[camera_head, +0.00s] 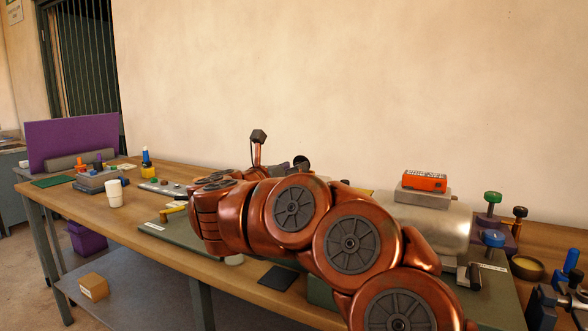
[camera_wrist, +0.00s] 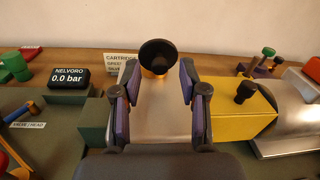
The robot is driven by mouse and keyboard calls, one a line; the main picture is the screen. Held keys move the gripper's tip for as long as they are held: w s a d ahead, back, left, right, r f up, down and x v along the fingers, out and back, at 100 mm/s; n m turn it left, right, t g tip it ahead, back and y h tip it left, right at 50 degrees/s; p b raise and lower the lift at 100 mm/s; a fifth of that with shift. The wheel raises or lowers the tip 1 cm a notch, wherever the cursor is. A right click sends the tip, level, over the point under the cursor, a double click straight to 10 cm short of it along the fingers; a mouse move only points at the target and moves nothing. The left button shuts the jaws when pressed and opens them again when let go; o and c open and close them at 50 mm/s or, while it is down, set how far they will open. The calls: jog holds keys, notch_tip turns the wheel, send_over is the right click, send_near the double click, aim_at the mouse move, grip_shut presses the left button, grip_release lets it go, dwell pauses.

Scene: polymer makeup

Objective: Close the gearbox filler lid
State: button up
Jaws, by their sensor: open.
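In the wrist view my gripper (camera_wrist: 158,80) is open, its purple-padded fingers spread wide with nothing between the pads. Just ahead of the fingertips, a round black cup-like part (camera_wrist: 158,53) stands with its dark hollow face towards the camera and a yellowish piece under it. It may be the filler lid standing open or a funnel; I cannot tell. A pale metallic surface (camera_wrist: 160,118) lies below and between the fingers. A yellow housing (camera_wrist: 240,115) with a black knob (camera_wrist: 245,91) is to the right. In the head view my copper arm hides the gripper and most of this area.
A gauge reading 0.0 bar (camera_wrist: 69,78) stands left of the fingers. A metal cylinder (camera_wrist: 290,118) is at the right. In the head view, an orange device (camera_head: 424,181) and several coloured knobs stand right of my arm. A white cup (camera_head: 115,193) is on the left bench.

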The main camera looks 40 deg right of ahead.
jog(key=shift+w+d, duration=0.1)
jog(key=shift+d, duration=0.5)
grip_shut()
